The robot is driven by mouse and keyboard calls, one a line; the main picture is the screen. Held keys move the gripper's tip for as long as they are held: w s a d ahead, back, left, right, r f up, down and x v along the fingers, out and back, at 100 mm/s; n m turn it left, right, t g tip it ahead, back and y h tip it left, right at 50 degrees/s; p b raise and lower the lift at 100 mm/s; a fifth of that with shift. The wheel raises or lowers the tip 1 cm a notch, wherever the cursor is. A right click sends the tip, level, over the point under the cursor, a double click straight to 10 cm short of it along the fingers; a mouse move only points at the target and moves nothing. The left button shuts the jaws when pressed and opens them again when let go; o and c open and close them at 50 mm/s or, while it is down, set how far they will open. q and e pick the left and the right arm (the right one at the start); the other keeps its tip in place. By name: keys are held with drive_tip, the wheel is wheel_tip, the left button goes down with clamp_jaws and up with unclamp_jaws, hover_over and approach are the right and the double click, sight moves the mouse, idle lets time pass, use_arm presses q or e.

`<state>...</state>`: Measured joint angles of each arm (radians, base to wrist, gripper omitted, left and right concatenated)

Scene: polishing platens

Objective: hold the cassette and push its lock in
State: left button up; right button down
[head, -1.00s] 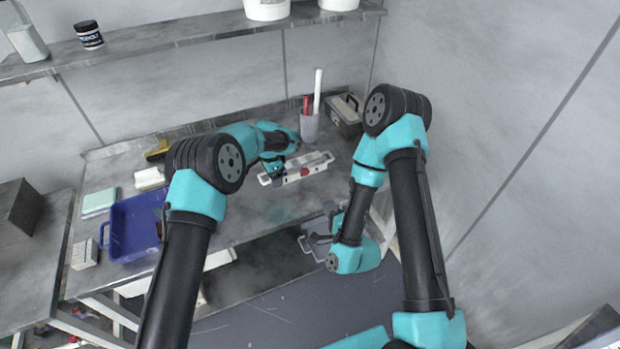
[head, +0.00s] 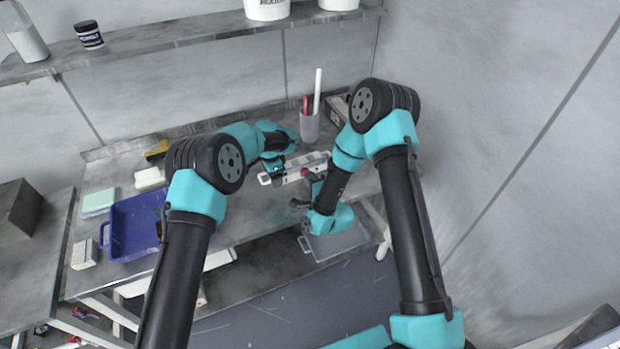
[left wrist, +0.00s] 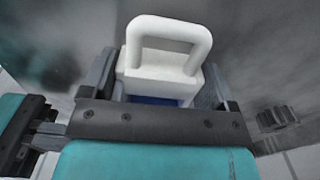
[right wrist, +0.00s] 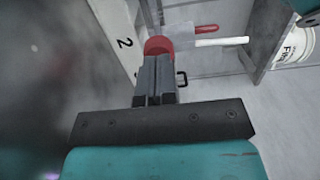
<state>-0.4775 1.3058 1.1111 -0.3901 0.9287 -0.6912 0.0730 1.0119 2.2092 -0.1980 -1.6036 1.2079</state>
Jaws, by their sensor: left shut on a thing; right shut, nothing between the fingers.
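The cassette (head: 317,159) is a long white bar lying over the bench in the head view. Its red lock (right wrist: 158,45) sits on the side facing me, partly covered by my right gripper in the head view. My left gripper (head: 275,171) is shut on the cassette's left end; in the left wrist view the white end with its loop handle (left wrist: 168,33) is between the fingers. My right gripper (right wrist: 157,62) is shut and empty, its fingertips right at the red lock. Whether they touch is unclear. A "2" is marked on the white body.
Behind the cassette stand a cup (head: 310,127) with a red and a white stick, and a toolbox (head: 337,112). A blue tray (head: 127,247) and small blocks lie at the left. A shelf (head: 190,40) with tubs runs above. A grey bin (head: 345,243) is below the front edge.

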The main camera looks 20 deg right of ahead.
drive_tip(key=shift+w, duration=0.2)
drive_tip(key=shift+w+a, duration=0.15)
drive_tip(key=shift+w, duration=0.85)
use_arm(q)
drive_tip(key=shift+s, duration=0.1)
use_arm(e)
drive_tip(key=shift+s, duration=0.1)
drive_tip(key=s+d, duration=0.2)
drive_tip(key=s, duration=1.1)
drive_tip(key=shift+s, duration=0.4)
